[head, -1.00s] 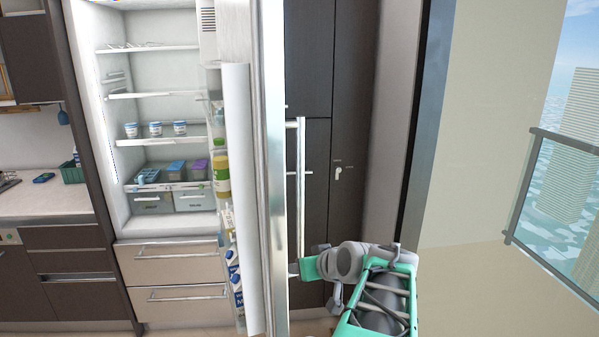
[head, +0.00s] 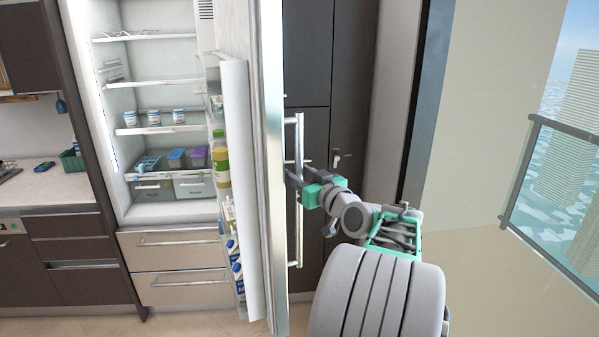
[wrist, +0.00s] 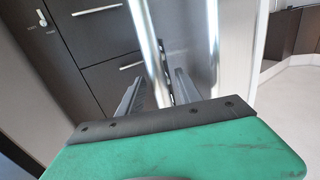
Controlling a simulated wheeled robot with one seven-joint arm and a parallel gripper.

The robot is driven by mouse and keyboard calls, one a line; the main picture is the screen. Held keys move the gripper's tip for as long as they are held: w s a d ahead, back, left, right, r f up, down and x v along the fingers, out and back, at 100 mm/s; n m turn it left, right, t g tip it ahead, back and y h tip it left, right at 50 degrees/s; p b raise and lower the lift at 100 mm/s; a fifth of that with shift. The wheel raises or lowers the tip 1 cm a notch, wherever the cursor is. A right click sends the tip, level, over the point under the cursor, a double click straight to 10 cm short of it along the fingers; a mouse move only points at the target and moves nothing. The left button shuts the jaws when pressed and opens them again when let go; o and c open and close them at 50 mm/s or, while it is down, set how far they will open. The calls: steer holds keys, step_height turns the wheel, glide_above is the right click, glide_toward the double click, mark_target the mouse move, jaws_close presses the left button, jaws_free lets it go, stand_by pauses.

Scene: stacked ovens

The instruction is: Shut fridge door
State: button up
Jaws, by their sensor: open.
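The fridge door (head: 270,170) stands wide open, seen nearly edge-on in the head view, with bottles and cartons on its inner shelves. Its long vertical metal handle (head: 299,235) is on the outer face, to the right. My gripper (head: 292,180) is at the handle's middle height, pointing left toward the door. In the wrist view the gripper's fingers (wrist: 158,92) are apart, with a shiny vertical bar (wrist: 150,50) between or just beyond them. I cannot tell whether they touch it. The open fridge interior (head: 160,90) shows shelves, small cups and bins.
Drawers (head: 175,265) sit below the fridge interior. A counter (head: 50,190) with dark cabinets is at the left. Dark tall cabinets (head: 345,110) stand behind the door, and a beige wall (head: 480,130) and glass railing are at the right. Some floor shows at the lower left.

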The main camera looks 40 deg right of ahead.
jaws_close()
stand_by(0.3)
stand_by(1.1)
